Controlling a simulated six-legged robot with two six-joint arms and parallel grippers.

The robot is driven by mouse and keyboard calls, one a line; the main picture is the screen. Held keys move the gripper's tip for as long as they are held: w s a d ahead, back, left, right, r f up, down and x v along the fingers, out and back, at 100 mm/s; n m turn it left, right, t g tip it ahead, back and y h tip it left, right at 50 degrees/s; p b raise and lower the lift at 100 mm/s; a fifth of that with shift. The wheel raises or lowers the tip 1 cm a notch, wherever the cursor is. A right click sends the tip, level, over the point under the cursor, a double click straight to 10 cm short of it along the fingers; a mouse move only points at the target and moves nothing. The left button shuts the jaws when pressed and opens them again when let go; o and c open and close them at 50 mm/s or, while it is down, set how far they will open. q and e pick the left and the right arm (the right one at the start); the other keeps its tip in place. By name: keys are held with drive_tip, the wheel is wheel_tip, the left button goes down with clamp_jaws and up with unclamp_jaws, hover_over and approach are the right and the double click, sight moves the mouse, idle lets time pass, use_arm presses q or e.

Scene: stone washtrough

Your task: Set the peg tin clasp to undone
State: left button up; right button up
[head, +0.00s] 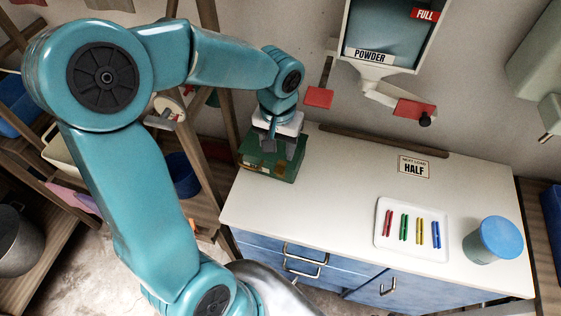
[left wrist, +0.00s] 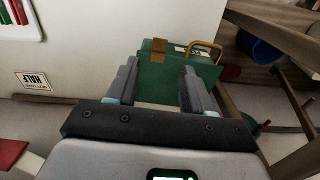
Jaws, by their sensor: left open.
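The green peg tin (head: 256,152) stands at the left end of the white worktop. My left gripper (head: 282,146) is over it, pointing down. In the left wrist view the tin (left wrist: 165,82) shows between and beyond the fingers of my open left gripper (left wrist: 158,72), with nothing held. A flat brass-coloured piece (left wrist: 158,48), perhaps the clasp, lies at the tin's upper edge. A brass loop (left wrist: 205,48) stands to its right. I cannot tell whether the clasp is done up or undone, nor whether the fingers touch the tin. My right gripper is not in view.
A white tray (head: 382,236) with several coloured pegs and a blue-lidded tub (head: 490,243) stand at the worktop's right. A powder dispenser (head: 385,35) hangs on the wall. A card reading HALF (head: 414,168) lies mid-worktop. Wooden shelving (head: 205,140) stands left of the tin.

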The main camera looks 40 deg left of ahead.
sight(278, 171)
use_arm(q)
wheel_tip(278, 171, down, 7)
drive_tip(key=shift+s+f, duration=0.1)
drive_tip(key=shift+f, duration=0.1)
drive_tip(key=shift+d+f, duration=0.1)
drive_tip(key=shift+f, duration=0.2)
